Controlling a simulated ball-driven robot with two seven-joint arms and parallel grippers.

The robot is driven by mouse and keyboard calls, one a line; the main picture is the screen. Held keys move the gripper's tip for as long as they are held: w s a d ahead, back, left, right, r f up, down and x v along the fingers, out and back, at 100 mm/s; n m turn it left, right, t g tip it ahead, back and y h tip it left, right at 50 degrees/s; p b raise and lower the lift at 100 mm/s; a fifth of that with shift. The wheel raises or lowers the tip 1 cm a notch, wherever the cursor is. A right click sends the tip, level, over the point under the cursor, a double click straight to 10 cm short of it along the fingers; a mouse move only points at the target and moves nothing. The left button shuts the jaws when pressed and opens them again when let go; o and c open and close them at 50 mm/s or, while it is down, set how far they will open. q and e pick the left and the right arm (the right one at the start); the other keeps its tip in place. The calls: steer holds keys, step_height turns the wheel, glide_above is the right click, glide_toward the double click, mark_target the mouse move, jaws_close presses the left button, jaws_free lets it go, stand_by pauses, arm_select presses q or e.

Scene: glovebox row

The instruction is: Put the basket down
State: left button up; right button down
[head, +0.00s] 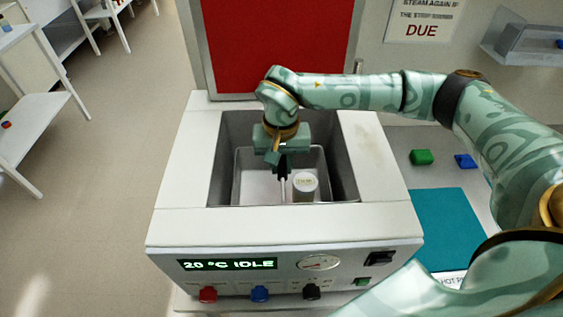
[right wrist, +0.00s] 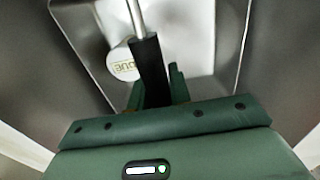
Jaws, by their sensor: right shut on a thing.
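The basket (head: 257,188) is a light metal tray with a thin upright handle rod (head: 284,192). It is inside the open chamber of the white machine (head: 177,165). A white lidded jar (head: 305,185) stands in the basket, right of the rod. My right gripper (head: 281,168) reaches down into the chamber and is shut on the rod. I cannot tell whether the basket touches the chamber floor. My left gripper is not in view.
The machine's red lid (head: 278,45) stands open behind. Its display (head: 228,264) reads "20 °C IDLE". The chamber walls stand close around the basket.

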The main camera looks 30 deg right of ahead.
steer(key=c, duration=1.3)
jaws_free()
step_height(320, 180, up, 12)
steer(key=shift+r+p, duration=0.1)
steer(key=shift+p, duration=0.85)
